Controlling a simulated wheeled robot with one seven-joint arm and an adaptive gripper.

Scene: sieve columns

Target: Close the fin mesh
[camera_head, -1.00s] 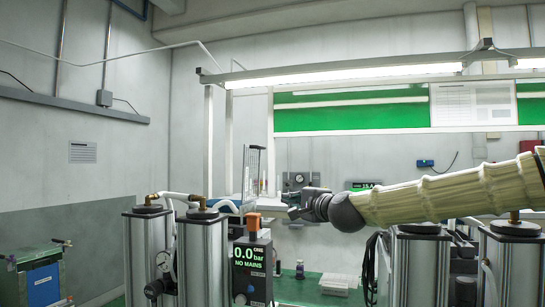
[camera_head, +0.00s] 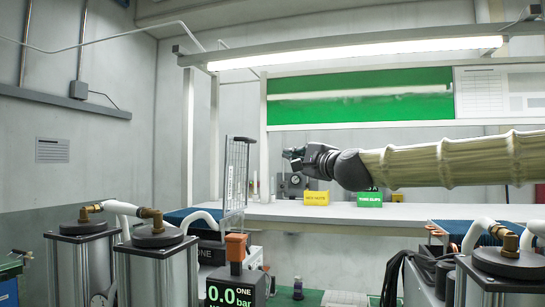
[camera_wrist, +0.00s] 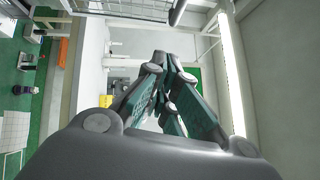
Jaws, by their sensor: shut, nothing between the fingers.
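The fin mesh (camera_head: 236,180) is a thin grey wire panel standing upright at the right edge of a dark blue finned block (camera_head: 190,217), left of centre in the head view. In the wrist view a mesh grid (camera_wrist: 128,9) shows at the top edge, partly cut off; I cannot tell if it is the same panel. My gripper (camera_head: 291,155) is shut and empty. It is to the right of the mesh's upper part in the head view, with a visible gap between them. The gripper also fills the middle of the wrist view (camera_wrist: 165,62), with its fingers together.
Grey columns (camera_head: 157,270) with brass fittings and white hoses stand in front at left. A black pressure unit (camera_head: 237,285) reads 0.0. A bench (camera_head: 310,213) behind holds yellow (camera_head: 316,198) and green signs (camera_head: 369,200). More columns (camera_head: 505,280) and another blue block stand at right.

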